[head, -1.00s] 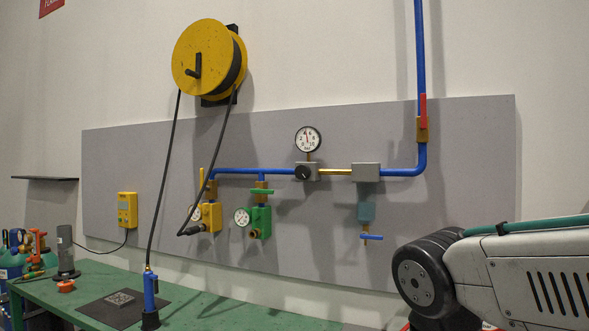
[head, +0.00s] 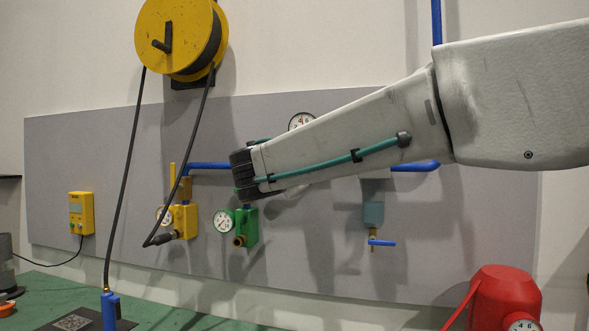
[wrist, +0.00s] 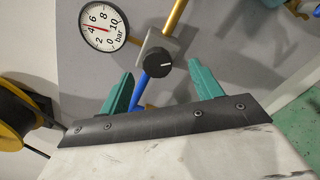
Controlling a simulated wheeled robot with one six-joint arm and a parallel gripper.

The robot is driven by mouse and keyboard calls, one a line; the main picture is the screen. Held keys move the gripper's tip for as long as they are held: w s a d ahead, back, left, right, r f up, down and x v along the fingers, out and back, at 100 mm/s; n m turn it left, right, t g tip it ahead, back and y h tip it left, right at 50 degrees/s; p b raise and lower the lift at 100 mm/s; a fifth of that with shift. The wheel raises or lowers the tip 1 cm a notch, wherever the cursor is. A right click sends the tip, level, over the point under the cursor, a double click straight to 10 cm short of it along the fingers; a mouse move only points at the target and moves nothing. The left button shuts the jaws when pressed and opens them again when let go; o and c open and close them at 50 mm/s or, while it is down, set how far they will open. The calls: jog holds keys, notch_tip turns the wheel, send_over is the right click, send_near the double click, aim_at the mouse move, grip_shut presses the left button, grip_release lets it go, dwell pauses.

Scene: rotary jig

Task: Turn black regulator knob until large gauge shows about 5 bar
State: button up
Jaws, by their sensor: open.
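The black regulator knob (wrist: 158,62) is round with a white line mark and sits on a grey block (wrist: 165,43) in the wrist view. My arm hides it in the head view. The large gauge (wrist: 104,26) is white-faced, marked in bar, with a red needle near the 4 side; I cannot read it exactly. Its top (head: 301,121) shows above my arm in the head view. My gripper (wrist: 162,69) has two teal fingers spread apart, empty. The knob appears between and beyond the fingertips; I see no contact. The head view hides the fingers.
A yellow hose reel (head: 176,36) hangs at the upper left. Small regulators, yellow (head: 184,220) and green (head: 246,228), hang below the blue pipe. A blue-handled valve (head: 381,242) is lower right. A red tank (head: 505,292) stands at the front right.

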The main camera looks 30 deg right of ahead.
jog(key=w+a+x, duration=0.1)
jog(key=x, duration=0.5)
jog(key=shift+f, duration=0.15)
